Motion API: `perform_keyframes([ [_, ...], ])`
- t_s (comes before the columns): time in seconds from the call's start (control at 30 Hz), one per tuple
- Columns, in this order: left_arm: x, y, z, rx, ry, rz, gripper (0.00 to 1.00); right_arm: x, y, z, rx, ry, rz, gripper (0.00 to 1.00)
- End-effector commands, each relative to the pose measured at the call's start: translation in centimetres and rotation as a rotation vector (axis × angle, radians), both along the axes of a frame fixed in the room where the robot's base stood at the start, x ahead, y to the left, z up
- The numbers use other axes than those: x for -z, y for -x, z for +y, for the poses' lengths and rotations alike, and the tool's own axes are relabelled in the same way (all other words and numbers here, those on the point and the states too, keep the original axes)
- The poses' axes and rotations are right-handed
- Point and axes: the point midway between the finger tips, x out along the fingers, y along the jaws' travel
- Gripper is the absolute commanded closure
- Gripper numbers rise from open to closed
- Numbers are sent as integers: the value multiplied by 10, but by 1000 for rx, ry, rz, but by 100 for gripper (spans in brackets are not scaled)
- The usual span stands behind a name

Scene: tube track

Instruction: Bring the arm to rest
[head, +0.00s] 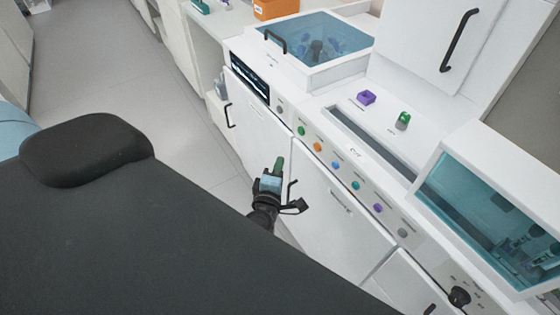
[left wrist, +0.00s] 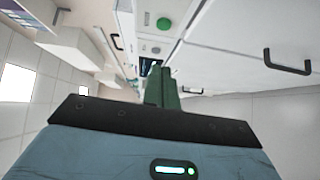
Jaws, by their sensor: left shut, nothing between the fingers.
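My left gripper (head: 279,166) is in the lower middle of the head view, in front of the white cabinet doors of the machine. Its green fingers are together with nothing between them. The fingers also show in the left wrist view (left wrist: 161,88), pressed side by side and pointing away from the camera. The gripper appears clear of the machine front, though the exact gap is hard to judge. My right gripper is in neither view.
The white machine (head: 345,225) has a row of coloured buttons, a dark track slot (head: 372,142), a purple piece (head: 366,97) and a green piece (head: 403,120) on top. Door handles (head: 229,115) stick out in front. Grey floor (head: 110,75) lies free to the left.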

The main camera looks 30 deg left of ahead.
Motion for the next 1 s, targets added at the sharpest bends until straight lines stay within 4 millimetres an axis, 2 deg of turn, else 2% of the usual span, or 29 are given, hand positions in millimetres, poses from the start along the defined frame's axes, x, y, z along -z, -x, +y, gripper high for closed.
perform_keyframes([
  [0.73,1,3,-2,12,-19,2,100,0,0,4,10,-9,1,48],
  [0.87,3,17,-13,84,-127,19,100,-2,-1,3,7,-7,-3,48],
  [1.0,13,48,-39,233,-338,66,100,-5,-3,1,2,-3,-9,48],
])
